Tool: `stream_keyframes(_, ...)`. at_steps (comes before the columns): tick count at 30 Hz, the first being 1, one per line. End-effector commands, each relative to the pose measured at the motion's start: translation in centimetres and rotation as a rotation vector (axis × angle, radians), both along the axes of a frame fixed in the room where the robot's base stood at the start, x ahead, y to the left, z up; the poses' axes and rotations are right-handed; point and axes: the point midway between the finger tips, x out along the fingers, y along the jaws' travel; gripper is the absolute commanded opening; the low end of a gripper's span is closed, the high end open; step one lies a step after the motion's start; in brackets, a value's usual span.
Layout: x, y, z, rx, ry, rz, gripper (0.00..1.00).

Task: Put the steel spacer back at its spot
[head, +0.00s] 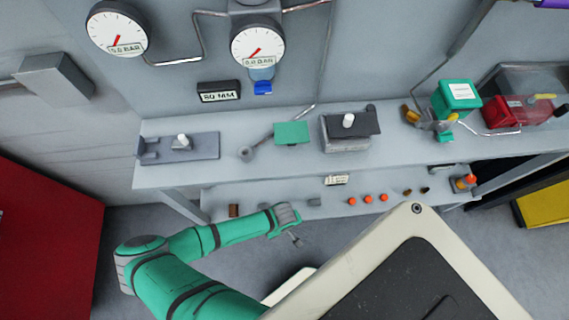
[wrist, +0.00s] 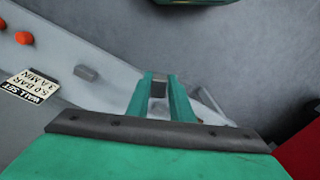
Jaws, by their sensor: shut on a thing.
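My gripper (head: 296,240) hangs in front of the lower shelf in the head view, fingers pointing down and to the right. In the wrist view my gripper (wrist: 158,88) has its two green fingers close together on a small grey block, the steel spacer (wrist: 158,90). Most of the spacer is hidden between the fingers. It is held clear, apart from the shelf edge. I cannot tell which place is the spacer's spot.
The bench above (head: 225,175) carries fixtures and a green-topped valve unit (head: 456,95). A red cabinet (head: 45,240) stands left.

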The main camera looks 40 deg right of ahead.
Motion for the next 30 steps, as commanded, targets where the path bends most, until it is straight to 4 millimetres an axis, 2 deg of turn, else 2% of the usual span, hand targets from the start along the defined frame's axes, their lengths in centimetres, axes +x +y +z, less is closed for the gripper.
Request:
stream_keyframes(13, 5.3, -6.7, -3.9, -0.002, 0.003, 0.010, 0.00)
stream_keyframes(21, 7.2, -9.3, -7.9, 0.001, 0.004, 0.004, 0.00)
stream_keyframes(30, 8.3, -10.4, -9.5, 0.000, 0.000, 0.002, 0.00)
